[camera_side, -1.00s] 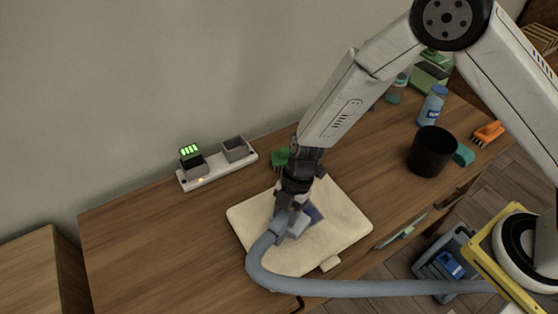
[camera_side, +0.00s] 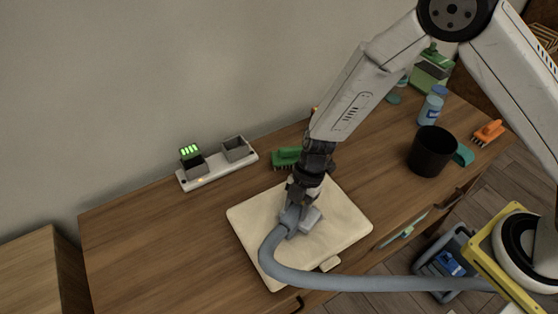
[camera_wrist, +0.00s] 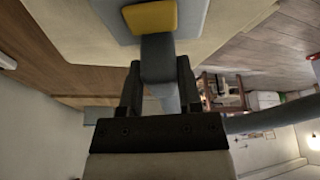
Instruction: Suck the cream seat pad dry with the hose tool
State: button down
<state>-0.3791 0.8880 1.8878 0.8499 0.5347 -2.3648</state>
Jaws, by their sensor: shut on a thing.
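The cream seat pad (camera_side: 255,225) lies flat on the wooden desk, with a small tab at its front edge. My gripper (camera_side: 298,196) is shut on the hose tool (camera_side: 311,219), whose grey-blue head is down at the middle of the pad. Its hose (camera_side: 350,284) curves over the pad's front edge and runs right. In the wrist view my gripper (camera_wrist: 158,78) has its fingers on either side of the tool's neck (camera_wrist: 157,62), with a yellow part on the head. The pad (camera_wrist: 85,35) shows beyond. The surface under the head is hidden.
A green brush (camera_side: 287,157) lies just behind the pad. A white charger strip (camera_side: 218,170) stands at the back left. The desk's left part (camera_side: 150,240) is clear.

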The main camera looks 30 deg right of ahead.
jog(key=shift+d, duration=2.7)
jog(key=shift+a, duration=5.6)
notch_tip(320, 180, up, 8)
jog(key=shift+r, duration=0.1)
